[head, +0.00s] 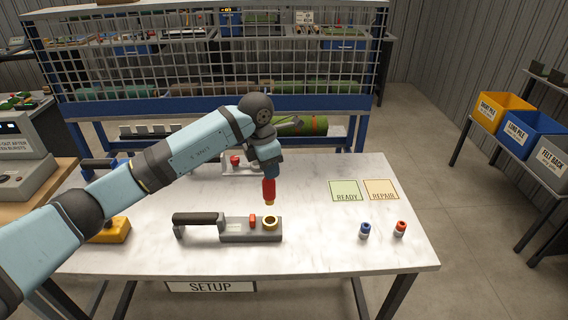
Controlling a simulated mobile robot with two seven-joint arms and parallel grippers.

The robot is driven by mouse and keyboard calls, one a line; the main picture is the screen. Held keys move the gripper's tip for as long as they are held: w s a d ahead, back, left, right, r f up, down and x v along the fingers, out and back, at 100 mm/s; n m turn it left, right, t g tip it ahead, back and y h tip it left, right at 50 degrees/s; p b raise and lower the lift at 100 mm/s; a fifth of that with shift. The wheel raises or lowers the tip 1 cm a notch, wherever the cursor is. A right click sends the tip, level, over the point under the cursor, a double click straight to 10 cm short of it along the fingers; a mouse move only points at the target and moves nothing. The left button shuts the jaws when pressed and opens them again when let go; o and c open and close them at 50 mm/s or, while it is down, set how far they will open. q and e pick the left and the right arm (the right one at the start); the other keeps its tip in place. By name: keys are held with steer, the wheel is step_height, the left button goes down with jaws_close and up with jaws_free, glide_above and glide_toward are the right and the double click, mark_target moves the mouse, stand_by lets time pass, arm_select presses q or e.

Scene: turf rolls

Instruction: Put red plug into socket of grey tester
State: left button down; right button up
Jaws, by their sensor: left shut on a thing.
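My left gripper (268,172) comes in from the left and is shut on the red plug (269,188), which hangs upright with its brass-coloured tip down. The grey tester (236,236) lies on the white table, with a black handle on its left and a red part on top. Its round, brass-ringed socket (270,223) is at the right end. The plug's tip appears above the socket, with a small gap between them in the picture. My gripper's fingers are small and partly hidden by the wrist. My right gripper is not in view.
A yellow device (111,231) is partly behind my left arm. Another device with a red part (235,160) stands behind. A blue-capped plug (365,230) and a red-capped plug (400,228) stand at right. Green READY (346,190) and orange REPAIR (381,189) areas are empty.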

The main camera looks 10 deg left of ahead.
mark_target(270, 193)
arm_select(q)
steer(key=shift+a, duration=0.1)
stand_by(0.3)
steer(key=shift+f+b, duration=0.45)
step_height(270, 193, down, 4)
steer(key=b, duration=0.2)
steer(key=shift+b, duration=0.35)
steer(key=shift+f, duration=0.2)
steer(key=shift+f+b, duration=0.3)
steer(key=shift+b, duration=0.45)
stand_by(0.8)
steer(key=shift+f+b, duration=1.2)
steer(key=shift+f, duration=0.4)
steer(key=c, duration=0.9)
jaws_free()
